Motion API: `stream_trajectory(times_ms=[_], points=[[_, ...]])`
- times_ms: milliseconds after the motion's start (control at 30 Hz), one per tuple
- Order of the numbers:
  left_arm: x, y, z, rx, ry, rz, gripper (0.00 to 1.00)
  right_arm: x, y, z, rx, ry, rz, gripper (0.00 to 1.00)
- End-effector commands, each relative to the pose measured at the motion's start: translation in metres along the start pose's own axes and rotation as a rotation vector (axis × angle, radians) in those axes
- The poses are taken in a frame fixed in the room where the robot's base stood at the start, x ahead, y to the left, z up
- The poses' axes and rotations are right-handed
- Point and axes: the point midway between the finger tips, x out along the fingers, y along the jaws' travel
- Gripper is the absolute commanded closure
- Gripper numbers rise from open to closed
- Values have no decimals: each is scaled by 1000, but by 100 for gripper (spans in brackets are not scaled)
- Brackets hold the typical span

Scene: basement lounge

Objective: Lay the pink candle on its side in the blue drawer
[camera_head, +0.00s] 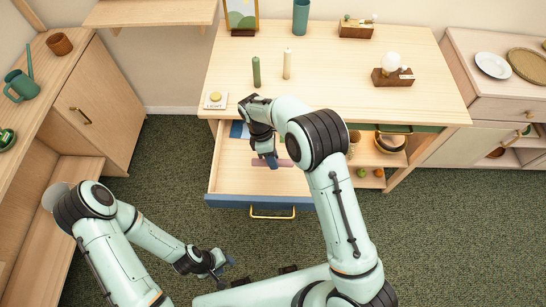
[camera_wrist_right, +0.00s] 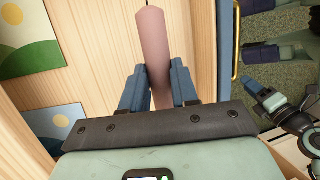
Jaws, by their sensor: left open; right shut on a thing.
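The pink candle (camera_head: 286,163) is held level, on its side, over the open blue drawer (camera_head: 235,201) at the front of the desk. My right gripper (camera_head: 268,160) is shut on it; in the right wrist view the candle (camera_wrist_right: 152,40) sticks out between the two blue fingers (camera_wrist_right: 159,88). The wooden drawer floor is behind it in that view. I cannot tell whether the candle touches the floor. My left gripper (camera_head: 224,271) is open and empty, low in front of the drawer.
A flat blue picture card (camera_head: 238,129) lies at the drawer's back left; two cards show in the wrist view (camera_wrist_right: 28,38). Bowls (camera_head: 390,141) sit on the shelf right of the drawer.

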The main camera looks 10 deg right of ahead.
Motion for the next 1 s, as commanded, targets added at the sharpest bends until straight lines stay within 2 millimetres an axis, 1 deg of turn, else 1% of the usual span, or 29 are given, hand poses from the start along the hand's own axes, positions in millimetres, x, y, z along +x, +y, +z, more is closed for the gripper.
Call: stream_trajectory(times_ms=[33, 100, 533, 733, 1000], points=[[5, -3, 3, -1, -4, -1, 57, 8, 1, -2, 1, -1, -3, 100], [10, -6, 6, -3, -8, -3, 57, 16, 2, -4, 2, -1, -4, 100], [41, -22, 21, -11, -30, -10, 57, 64, 15, -17, 3, -1, -4, 100], [48, -26, 24, -12, -34, -12, 57, 75, 19, -20, 4, 0, -3, 100], [50, -26, 24, -12, -35, -12, 57, 77, 20, -21, 4, 0, -2, 100]])
